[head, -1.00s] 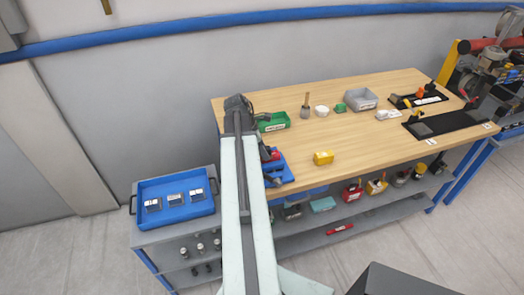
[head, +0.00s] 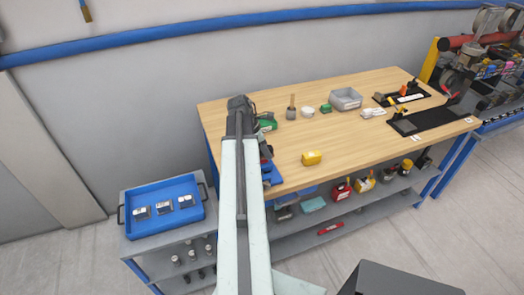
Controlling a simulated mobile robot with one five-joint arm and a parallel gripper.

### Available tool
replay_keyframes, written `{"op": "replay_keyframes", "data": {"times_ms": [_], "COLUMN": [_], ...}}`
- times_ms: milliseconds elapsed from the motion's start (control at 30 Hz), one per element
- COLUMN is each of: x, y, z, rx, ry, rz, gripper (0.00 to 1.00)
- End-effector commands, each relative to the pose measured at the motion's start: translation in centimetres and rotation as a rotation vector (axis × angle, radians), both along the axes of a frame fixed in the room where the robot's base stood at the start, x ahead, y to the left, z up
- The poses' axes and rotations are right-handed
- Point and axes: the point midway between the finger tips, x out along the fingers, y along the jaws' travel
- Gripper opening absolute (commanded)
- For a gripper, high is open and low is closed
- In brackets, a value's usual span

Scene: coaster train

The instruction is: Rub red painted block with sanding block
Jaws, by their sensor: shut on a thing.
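My arm stretches forward over the left end of the wooden bench (head: 340,155). My gripper (head: 265,152) is small and dark beside the arm, partly hidden by it. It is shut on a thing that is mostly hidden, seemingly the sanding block. A blue fixture (head: 273,174) sits at the bench's front left edge, close under my gripper and largely covered by my arm. The red painted block (head: 268,148) shows at most as a sliver by the gripper. I cannot tell whether the held thing touches it.
A blue tray (head: 165,223) sits on a cart at left.

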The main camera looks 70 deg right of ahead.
Motion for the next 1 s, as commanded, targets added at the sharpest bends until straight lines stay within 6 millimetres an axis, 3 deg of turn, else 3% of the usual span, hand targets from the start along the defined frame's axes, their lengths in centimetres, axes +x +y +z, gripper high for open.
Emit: {"op": "replay_keyframes", "data": {"times_ms": [200,700,1000], "x": [0.0,0.0,0.0], "y": [0.0,0.0,0.0], "z": [0.6,6.2,6.1], "rx": [0.000,0.000,0.000], "ry": [0.000,0.000,0.000], "rz": [0.000,0.000,0.000], "gripper": [0.09,0.09,0.09]}}
